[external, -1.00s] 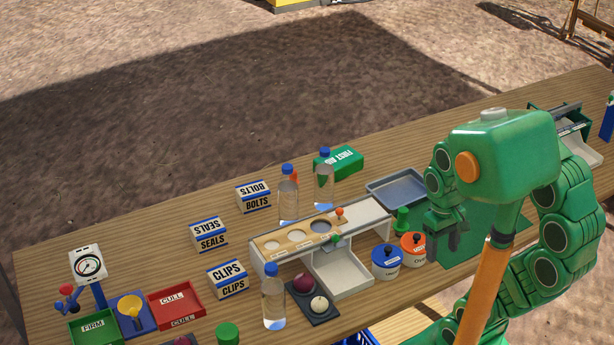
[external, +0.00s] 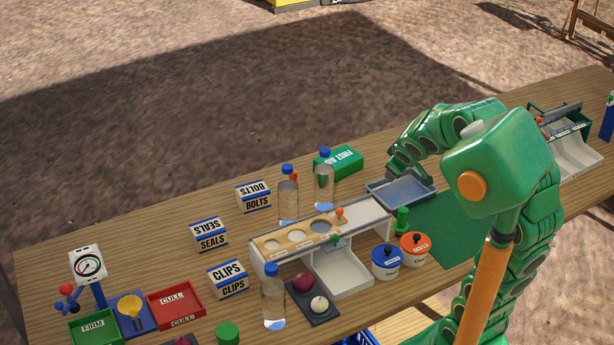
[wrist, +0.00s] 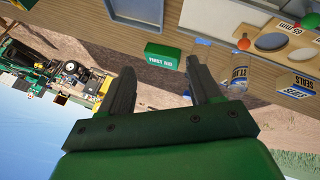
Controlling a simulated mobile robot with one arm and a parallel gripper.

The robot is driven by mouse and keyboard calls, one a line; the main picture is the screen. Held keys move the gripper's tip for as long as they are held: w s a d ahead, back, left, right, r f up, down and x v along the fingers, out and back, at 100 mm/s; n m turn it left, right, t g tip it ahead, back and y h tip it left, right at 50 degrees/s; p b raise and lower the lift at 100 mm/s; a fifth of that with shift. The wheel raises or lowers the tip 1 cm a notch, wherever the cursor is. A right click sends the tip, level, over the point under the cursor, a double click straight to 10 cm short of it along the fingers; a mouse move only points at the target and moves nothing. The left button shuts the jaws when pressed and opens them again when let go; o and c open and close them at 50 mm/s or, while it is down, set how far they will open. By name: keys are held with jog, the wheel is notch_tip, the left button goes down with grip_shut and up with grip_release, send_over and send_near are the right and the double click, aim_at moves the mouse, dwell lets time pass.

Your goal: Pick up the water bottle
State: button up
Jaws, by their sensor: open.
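Three clear water bottles with blue caps stand upright on the table. Two are at the back, one behind the sizing rail (external: 288,200) and one beside the green first aid box (external: 324,185). The third is at the front (external: 272,300). My gripper (external: 391,170) is over the table's far side, right of the back bottles and near the grey tray. In the wrist view my gripper (wrist: 160,82) has its fingers apart with nothing between them. A clear bottle (wrist: 200,50) shows there beside the right finger, partly hidden.
The grey tray (external: 402,192), bolts box (external: 254,197), seals box (external: 208,235) and clips box (external: 228,278) stand around. Blue and orange pots sit in front.

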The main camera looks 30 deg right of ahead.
jog(key=w+a+f+n+t+y, duration=0.2)
jog(key=w+a+n+t+y, duration=0.4)
jog(key=w+a, duration=0.95)
jog(key=a+f+n+g+y, duration=0.45)
jog(key=a+n+y, duration=0.2)
jog(key=a, duration=0.45)
jog(key=n+g+y, duration=0.6)
jog(key=g+y, duration=0.1)
jog(key=g, duration=0.8)
send_near(271, 267)
jog(key=a, duration=0.2)
jog(key=shift+f+x, duration=0.15)
jog(key=shift+x, duration=0.6)
jog(key=shift+f+x, duration=0.2)
jog(key=shift+x, duration=0.55)
jog(key=shift+s+a+f, duration=0.1)
jog(key=shift+s+a, duration=0.35)
jog(key=shift+a, duration=0.15)
jog(key=shift+s+a+f, duration=0.15)
jog(key=shift+s+a, duration=0.3)
jog(key=shift+a, duration=0.2)
jog(key=shift+x, duration=1.05)
